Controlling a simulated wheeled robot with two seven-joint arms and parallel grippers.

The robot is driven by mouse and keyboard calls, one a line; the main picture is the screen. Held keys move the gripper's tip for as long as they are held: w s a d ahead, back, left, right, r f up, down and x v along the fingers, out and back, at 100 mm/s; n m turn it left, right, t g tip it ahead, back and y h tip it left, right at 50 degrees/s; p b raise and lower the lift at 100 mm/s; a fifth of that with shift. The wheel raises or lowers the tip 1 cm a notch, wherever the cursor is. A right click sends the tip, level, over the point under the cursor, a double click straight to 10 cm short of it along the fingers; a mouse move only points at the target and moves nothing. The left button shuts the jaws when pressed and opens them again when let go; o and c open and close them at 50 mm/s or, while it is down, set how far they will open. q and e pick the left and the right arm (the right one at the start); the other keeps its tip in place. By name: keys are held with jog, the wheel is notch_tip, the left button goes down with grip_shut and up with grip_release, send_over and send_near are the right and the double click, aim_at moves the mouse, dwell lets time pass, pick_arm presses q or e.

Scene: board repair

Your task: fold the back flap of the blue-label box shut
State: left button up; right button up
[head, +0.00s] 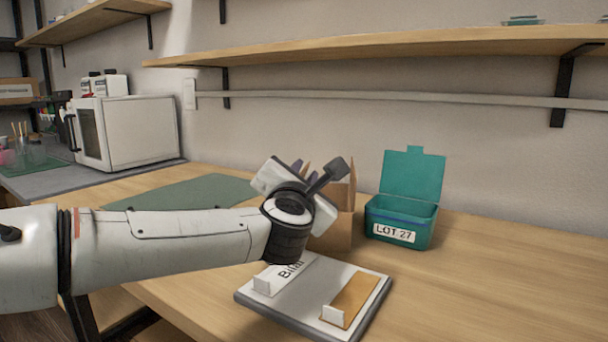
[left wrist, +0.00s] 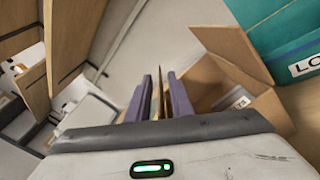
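A brown cardboard box (head: 332,236) stands on the table, partly hidden behind my left gripper (head: 315,180). Its blue label is not visible. In the left wrist view the open cardboard box (left wrist: 235,65) is right of the fingers, with a flap raised and a pale item inside. My left gripper (left wrist: 161,98) has its two purple fingers apart, and a thin brown flap (left wrist: 157,92) stands edge-on between them. I cannot tell which flap it is, and no firm contact shows. My right gripper is not in view.
A teal box (head: 400,222) marked LOT 27 stands open just right of the cardboard box. In front lies a tray (head: 300,312) with a white piece and an orange piece. A green mat (head: 180,193) lies behind my left arm. The table's right side is clear.

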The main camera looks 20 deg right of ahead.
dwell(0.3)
pick_arm(q)
jog(key=v, duration=1)
jog(key=shift+s+a, duration=0.1)
jog(key=shift+s, duration=0.05)
